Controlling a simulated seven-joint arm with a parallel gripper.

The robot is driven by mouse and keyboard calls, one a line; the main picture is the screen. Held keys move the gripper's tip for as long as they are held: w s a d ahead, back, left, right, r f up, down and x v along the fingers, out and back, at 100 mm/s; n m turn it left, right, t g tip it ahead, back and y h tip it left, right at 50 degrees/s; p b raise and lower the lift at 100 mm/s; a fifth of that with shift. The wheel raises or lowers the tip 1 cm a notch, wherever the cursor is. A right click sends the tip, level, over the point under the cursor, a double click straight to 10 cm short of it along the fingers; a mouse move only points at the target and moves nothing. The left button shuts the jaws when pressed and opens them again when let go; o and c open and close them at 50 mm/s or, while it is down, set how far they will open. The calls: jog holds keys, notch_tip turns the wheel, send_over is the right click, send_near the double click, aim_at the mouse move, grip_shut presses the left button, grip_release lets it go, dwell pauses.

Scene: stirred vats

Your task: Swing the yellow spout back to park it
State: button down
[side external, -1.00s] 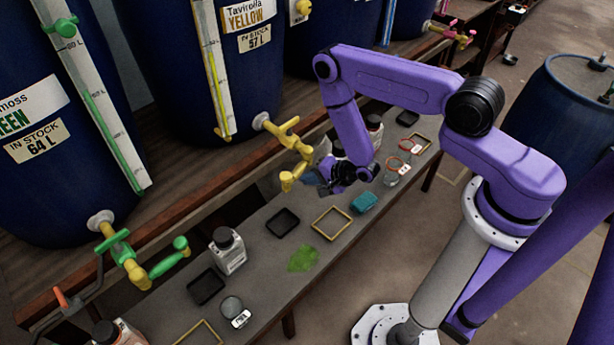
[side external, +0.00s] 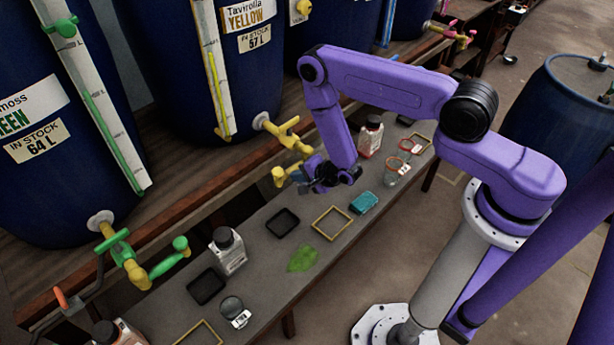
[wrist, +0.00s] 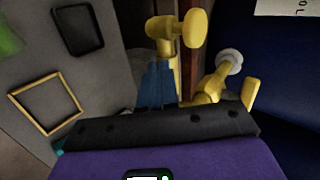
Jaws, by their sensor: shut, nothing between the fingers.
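The yellow spout (side external: 281,175) hangs off the yellow tap (side external: 282,131) on the vat labelled yellow and reaches out toward the bench. My gripper (side external: 303,178) is shut and empty, right beside the spout's outer end on its right. In the wrist view the blue fingers (wrist: 157,82) are together, close against the spout's outer end (wrist: 183,28). I cannot tell for certain whether they touch it. The middle of the spout is partly hidden behind my gripper there.
A green tap (side external: 125,258) sits on the vat to the left. The grey bench (side external: 265,262) below holds a dark-capped bottle (side external: 228,250), a black tray (side external: 283,222), a yellow frame (side external: 332,223), a teal block (side external: 364,203) and a green patch (side external: 303,258).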

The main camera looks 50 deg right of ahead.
dwell(0.3)
jog(key=s+r, duration=0.5)
jog(key=s, duration=0.7)
jog(key=w+a+r+n+g+y, duration=0.2)
jog(key=w+a+r+n+g, duration=0.1)
jog(key=w+a+r+n, duration=0.4)
jog(key=s+a+r+n+g, duration=0.2)
jog(key=s+r+n+g, duration=0.25)
jog(key=s+n, duration=0.35)
jog(key=s+d+r+n+g+h, duration=0.1)
jog(key=s+d+r+n, duration=0.3)
jog(key=s+r+n, duration=0.3)
jog(key=s+d+r+n+g+h, duration=0.1)
jog(key=s+d+r+n+g, duration=0.1)
jog(key=s+d+r+n, duration=0.2)
jog(key=s+r+n, duration=0.3)
jog(key=s+r, duration=0.3)
jog(key=s, duration=0.2)
jog(key=shift+d+r+h, duration=0.2)
jog(key=shift+r+h, duration=0.1)
jog(key=shift+h, duration=0.1)
dwell(1.2)
